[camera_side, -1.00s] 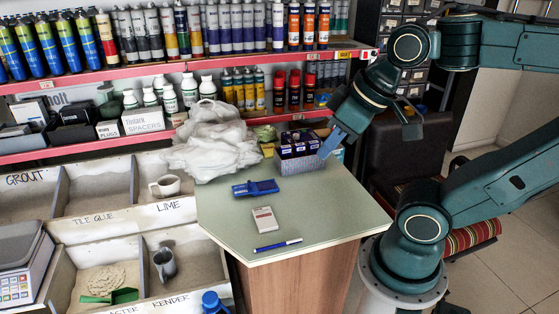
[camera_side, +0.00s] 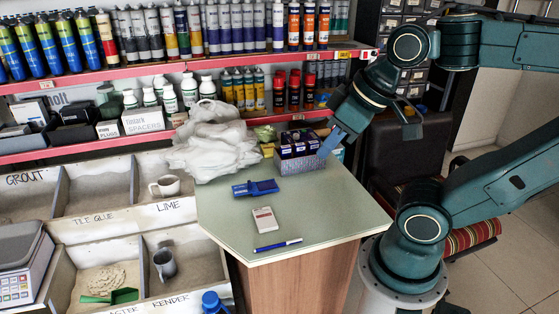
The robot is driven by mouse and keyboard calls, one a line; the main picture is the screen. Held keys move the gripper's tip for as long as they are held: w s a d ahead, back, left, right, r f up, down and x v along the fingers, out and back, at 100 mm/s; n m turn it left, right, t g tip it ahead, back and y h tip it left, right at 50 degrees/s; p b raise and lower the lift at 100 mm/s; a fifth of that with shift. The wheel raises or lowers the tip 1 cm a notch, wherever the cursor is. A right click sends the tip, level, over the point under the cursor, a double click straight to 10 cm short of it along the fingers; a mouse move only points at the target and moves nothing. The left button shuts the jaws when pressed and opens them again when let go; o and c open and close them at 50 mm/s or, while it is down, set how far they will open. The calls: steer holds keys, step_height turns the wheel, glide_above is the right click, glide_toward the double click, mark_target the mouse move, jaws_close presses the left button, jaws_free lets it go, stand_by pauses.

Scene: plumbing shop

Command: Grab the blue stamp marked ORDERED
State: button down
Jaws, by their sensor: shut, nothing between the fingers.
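A rack of stamps (camera_side: 300,143) with blue and dark tops stands at the back right of the counter (camera_side: 225,214). The lettering on the stamps is too small to read, so I cannot tell which one is marked ORDERED. My gripper (camera_side: 326,152) has blue fingers and is at the right side of the rack, close to it. Its fingers are shut and hold nothing. I cannot tell whether they touch the rack.
A heap of white plastic bags (camera_side: 214,150) sits left of the rack. Shelves of tubes and bottles (camera_side: 232,90) stand behind. The counter's front left is clear.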

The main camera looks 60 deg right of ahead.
steer(key=c, duration=2.2)
jaws_free()
steer(key=c, duration=1.1)
jaws_free()
